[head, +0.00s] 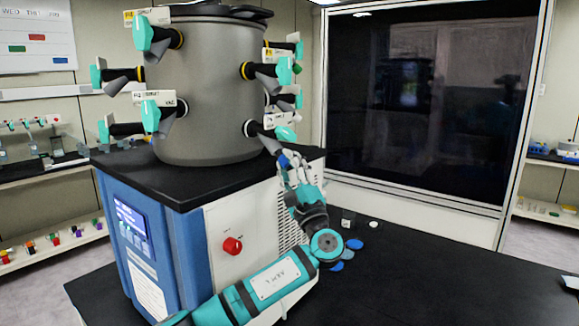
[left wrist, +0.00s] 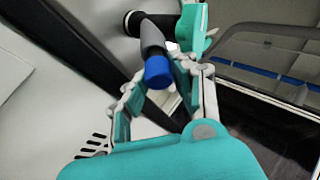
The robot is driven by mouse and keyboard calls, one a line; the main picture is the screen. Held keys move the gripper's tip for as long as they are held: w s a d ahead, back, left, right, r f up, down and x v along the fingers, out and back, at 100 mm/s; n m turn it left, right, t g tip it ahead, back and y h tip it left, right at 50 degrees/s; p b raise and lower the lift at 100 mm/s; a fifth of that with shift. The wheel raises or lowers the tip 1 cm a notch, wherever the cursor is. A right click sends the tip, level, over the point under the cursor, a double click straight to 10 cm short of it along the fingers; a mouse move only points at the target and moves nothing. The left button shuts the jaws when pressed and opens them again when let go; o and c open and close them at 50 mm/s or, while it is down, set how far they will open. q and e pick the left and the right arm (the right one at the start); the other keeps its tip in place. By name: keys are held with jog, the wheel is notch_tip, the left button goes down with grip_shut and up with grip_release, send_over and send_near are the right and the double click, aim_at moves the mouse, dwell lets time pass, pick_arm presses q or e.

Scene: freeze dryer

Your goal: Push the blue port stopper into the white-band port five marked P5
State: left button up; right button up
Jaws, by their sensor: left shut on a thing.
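The blue stopper (head: 284,160) is at the lower end of the grey angled tube (head: 270,144) of the lowest front-right port on the grey drum. This port has a black neck, a teal handle (head: 285,133) and a white label (head: 277,120), too small to read. In the left wrist view the blue stopper (left wrist: 158,74) lines up with the grey tube (left wrist: 152,38) and meets its end; how deep it sits is hidden. My left gripper (head: 293,167) is shut on the stopper, its fingers on either side. My right gripper is out of view.
Other ports with teal handles (head: 151,115) stick out around the drum (head: 207,80). The dryer cabinet has a red knob (head: 232,245). Blue discs (head: 354,243) and a small clear container (head: 347,218) stand on the black table (head: 440,275), whose right part is mostly free.

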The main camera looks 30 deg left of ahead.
pick_arm(q)
jog(key=shift+a+r, duration=0.3)
jog(key=shift+r, duration=0.05)
jog(key=o, duration=1)
jog(key=shift+f, duration=0.1)
jog(key=shift+f, duration=0.1)
jog(key=v, duration=1.2)
